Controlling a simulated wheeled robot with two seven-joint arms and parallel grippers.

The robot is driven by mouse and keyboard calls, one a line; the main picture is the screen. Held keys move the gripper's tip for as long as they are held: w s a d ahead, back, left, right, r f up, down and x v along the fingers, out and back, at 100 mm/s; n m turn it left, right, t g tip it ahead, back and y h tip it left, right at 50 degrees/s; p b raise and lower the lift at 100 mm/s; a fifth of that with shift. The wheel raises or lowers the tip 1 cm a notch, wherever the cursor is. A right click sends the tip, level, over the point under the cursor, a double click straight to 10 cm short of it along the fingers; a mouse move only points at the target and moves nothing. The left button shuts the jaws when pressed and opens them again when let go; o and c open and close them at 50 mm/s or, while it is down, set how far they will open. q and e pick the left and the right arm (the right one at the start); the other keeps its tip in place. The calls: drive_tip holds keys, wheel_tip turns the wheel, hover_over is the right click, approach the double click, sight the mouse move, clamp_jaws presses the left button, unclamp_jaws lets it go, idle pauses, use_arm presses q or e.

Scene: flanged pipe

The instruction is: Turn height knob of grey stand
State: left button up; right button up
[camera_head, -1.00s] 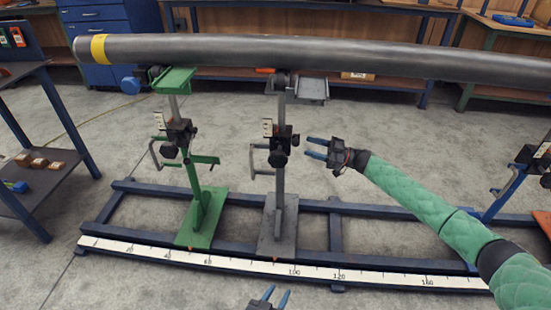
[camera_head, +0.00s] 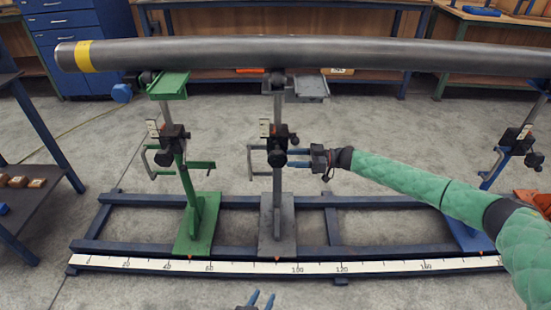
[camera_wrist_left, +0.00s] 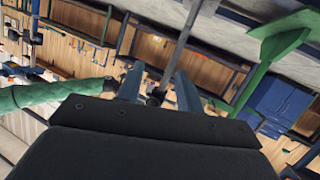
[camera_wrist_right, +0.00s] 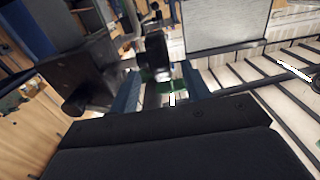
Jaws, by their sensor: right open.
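The grey stand (camera_head: 278,228) stands upright on the blue floor frame, its top under the long pipe. Its black height knob (camera_head: 277,158) is on the dark clamp block midway up the column. My right gripper (camera_head: 294,158) is open just right of the knob, fingers pointing left at it. In the right wrist view the black knob (camera_wrist_right: 155,52) shows by the tips of the blue fingers; I cannot tell whether they touch it. My left gripper (camera_head: 261,298) is low at the front edge, its fingers apart and empty.
The grey pipe (camera_head: 300,54) with a yellow band spans above the stands. A green stand (camera_head: 198,224) is to the left and a blue stand (camera_head: 468,234) to the right. A white scale (camera_head: 330,267) runs along the front rail. A grey crank handle (camera_head: 252,160) sits left of the knob.

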sight(277, 158)
drive_tip(key=a, duration=0.5)
use_arm(q)
drive_tip(key=shift+w+a+r+t, duration=0.1)
drive_tip(key=shift+w+r+t, duration=0.2)
drive_tip(key=shift+r, duration=0.45)
drive_tip(key=shift+w+a+r+t, duration=0.1)
drive_tip(key=shift+w+r, duration=0.3)
drive_tip(key=shift+r, duration=0.3)
use_arm(e)
drive_tip(key=shift+a, duration=0.6)
